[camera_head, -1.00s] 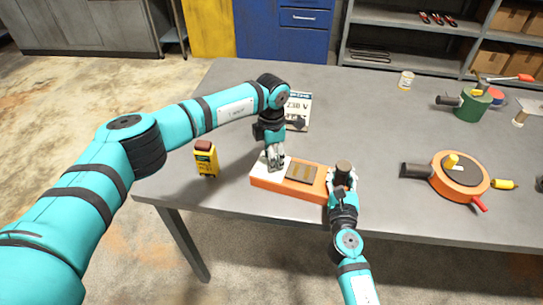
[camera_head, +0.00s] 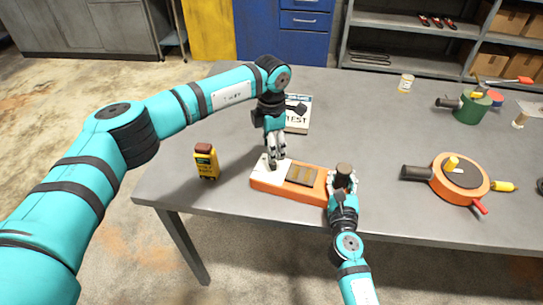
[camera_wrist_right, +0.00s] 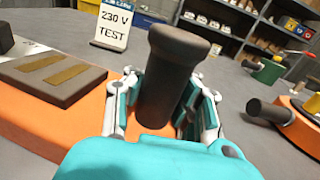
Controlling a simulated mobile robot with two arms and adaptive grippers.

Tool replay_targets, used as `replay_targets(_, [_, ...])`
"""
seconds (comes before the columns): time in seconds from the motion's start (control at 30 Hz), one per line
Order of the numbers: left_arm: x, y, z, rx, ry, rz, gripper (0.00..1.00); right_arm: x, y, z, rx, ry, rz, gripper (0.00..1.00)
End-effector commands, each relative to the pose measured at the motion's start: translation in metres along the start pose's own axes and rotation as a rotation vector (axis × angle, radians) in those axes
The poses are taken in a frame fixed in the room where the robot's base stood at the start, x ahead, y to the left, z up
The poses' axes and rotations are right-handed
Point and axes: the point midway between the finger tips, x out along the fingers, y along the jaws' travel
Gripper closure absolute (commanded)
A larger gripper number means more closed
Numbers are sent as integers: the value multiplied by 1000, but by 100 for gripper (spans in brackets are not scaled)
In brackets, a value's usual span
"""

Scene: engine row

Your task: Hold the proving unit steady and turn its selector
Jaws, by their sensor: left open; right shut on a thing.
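The proving unit (camera_head: 318,185) is an orange box lying on the table, with a white left end, a dark panel with two tan strips in the middle and a dark upright handle (camera_head: 343,170) on the right. My right gripper (camera_head: 342,184) is shut on this handle; the right wrist view shows the handle (camera_wrist_right: 172,75) between the fingers. My left gripper (camera_head: 276,156) is open over the white end, by a small dark knob (camera_head: 272,161), probably the selector. Its fingers partly hide that knob, and I cannot tell whether they touch it.
A yellow tester (camera_head: 206,162) stands left of the unit. A "230 V TEST" sign (camera_wrist_right: 114,28) stands behind it, partly covered by my left arm in the head view. An orange round device (camera_head: 461,180) and a green one (camera_head: 472,107) sit to the right.

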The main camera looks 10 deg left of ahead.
Motion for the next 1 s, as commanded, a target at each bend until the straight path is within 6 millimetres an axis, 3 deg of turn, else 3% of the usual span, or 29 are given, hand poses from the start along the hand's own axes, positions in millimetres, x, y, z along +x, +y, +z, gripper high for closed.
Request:
replay_targets(0.2, [-46,1,1,2,-2,3,49,0,0,-1,-2,1,0,100])
replay_targets(0.4, [-67,0,0,1,-1,0,49,0,0,-1,-2,1,0,100])
replay_targets(0.93, [-70,0,0,0,0,-1,49,0,0,0,-2,1,0,100])
replay_targets(1.0, [-70,0,0,-1,0,0,56,0,0,0,-1,1,0,100])
